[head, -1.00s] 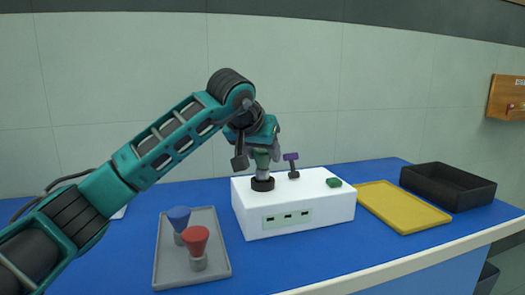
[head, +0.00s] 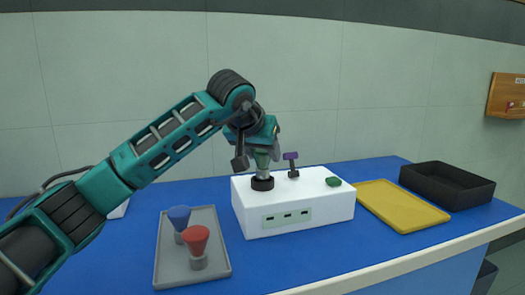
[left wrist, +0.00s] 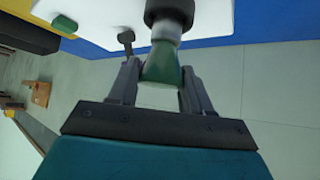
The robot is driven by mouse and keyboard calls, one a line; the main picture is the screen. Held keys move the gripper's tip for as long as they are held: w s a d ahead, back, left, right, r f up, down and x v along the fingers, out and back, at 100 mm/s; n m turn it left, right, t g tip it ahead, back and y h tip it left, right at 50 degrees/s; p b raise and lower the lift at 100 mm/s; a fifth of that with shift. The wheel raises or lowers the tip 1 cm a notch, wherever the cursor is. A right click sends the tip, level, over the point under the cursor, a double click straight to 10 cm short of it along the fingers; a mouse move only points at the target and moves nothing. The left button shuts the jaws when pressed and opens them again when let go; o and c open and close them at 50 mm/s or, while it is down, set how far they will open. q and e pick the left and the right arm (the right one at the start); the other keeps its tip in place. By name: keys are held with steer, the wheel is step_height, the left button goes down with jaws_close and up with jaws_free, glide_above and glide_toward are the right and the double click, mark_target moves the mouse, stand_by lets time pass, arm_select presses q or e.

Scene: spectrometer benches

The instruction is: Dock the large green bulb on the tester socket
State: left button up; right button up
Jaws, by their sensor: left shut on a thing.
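The large green bulb (head: 262,160) is upright over the left black socket (head: 262,184) on the white tester box (head: 295,217). My left gripper (head: 262,152) is shut on the bulb from above. In the left wrist view, the green bulb (left wrist: 161,68) sits between the fingers of my left gripper (left wrist: 160,80), and its grey base meets the black socket (left wrist: 168,12). The frames do not show clearly how deep the base sits in the socket. My right gripper is not in view.
A small purple bulb (head: 290,156) stands in the socket beside it, close to my gripper. A green button (head: 333,182) is on the box. A grey tray (head: 166,262) holds blue and red bulbs. A yellow tray (head: 400,207) and a black bin (head: 448,189) are at right.

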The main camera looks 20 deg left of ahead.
arm_select(q)
steer(key=shift+f+b, duration=0.3)
steer(key=shift+f, duration=0.3)
steer(key=o, duration=0.8)
steer(key=shift+c, duration=0.2)
steer(key=shift+r, duration=0.1)
steer(key=shift+p+v, duration=1.25)
steer(key=shift+v, duration=2.1)
steer(key=p+v, duration=0.1)
steer(key=v, duration=0.3)
steer(key=shift+s, duration=0.1)
